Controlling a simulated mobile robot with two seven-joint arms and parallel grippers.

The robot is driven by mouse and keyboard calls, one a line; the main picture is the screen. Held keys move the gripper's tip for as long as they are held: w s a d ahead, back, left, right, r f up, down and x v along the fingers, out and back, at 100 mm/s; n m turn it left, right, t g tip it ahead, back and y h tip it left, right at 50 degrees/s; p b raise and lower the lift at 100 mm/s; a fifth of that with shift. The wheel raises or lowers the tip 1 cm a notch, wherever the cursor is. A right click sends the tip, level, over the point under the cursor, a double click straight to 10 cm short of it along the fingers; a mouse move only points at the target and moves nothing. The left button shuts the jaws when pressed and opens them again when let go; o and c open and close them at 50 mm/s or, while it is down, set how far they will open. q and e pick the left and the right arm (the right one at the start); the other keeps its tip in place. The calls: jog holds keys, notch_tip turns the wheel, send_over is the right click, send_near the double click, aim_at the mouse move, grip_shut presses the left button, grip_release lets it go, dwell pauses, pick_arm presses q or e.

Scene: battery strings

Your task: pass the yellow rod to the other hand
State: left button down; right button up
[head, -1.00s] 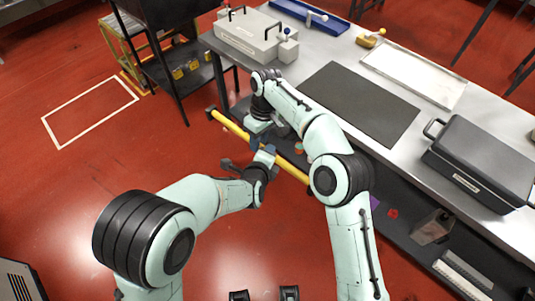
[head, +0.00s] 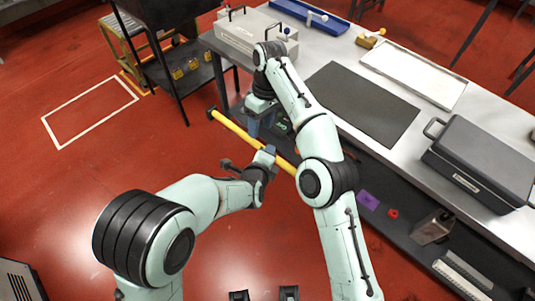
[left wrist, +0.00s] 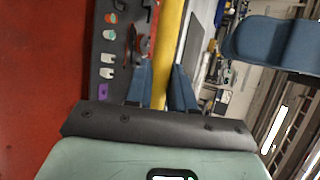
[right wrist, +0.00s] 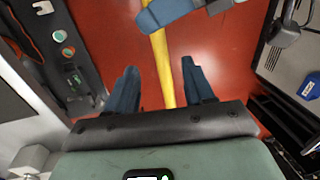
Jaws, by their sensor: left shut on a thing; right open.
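The yellow rod (head: 234,127) is long, with a dark end cap at its upper left end, and slants down to the right in the head view. My left gripper (head: 266,155) is shut on it near its middle; in the left wrist view the rod (left wrist: 172,45) runs between the two blue fingers. My right gripper (head: 261,122) is open, just up from the left one on the bench side. In the right wrist view the rod (right wrist: 161,65) shows in the gap between its spread fingers, touching neither. My right arm hides the rod's lower right end.
A metal workbench (head: 340,55) stands close behind, with a black mat (head: 362,103), a white tray (head: 413,75), a grey case (head: 250,35) and a dark case (head: 485,160). Its lower shelf (head: 400,232) holds small items. Red floor at the left is clear.

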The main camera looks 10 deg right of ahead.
jog(key=w+d+f+m+t+h, duration=0.1)
jog(key=w+d+f+m+t, duration=0.15)
jog(key=w+d+f, duration=0.45)
jog(key=s+d+f+m+t, duration=0.2)
jog(key=s+d+f+t, duration=0.15)
jog(key=d+f, duration=0.95)
jog(key=s+a+f+m+g+y, duration=0.1)
jog(key=s+a+f+m, duration=0.1)
jog(key=s+f, duration=0.75)
jog(key=s+a+f+m+g+y, duration=0.1)
jog(key=s+a+f+m, duration=0.15)
jog(key=s+f, duration=0.65)
jog(key=s+a+m+g, duration=0.1)
jog(key=s+a, duration=0.2)
jog(key=s, duration=0.8)
jog(key=s+a+m+g+y, duration=0.1)
jog(key=s+a+m+g, duration=0.1)
jog(key=s, duration=0.9)
jog(key=shift+s+a+f+m, duration=0.2)
jog(key=shift+a+m, duration=0.1)
jog(key=shift+a, duration=0.35)
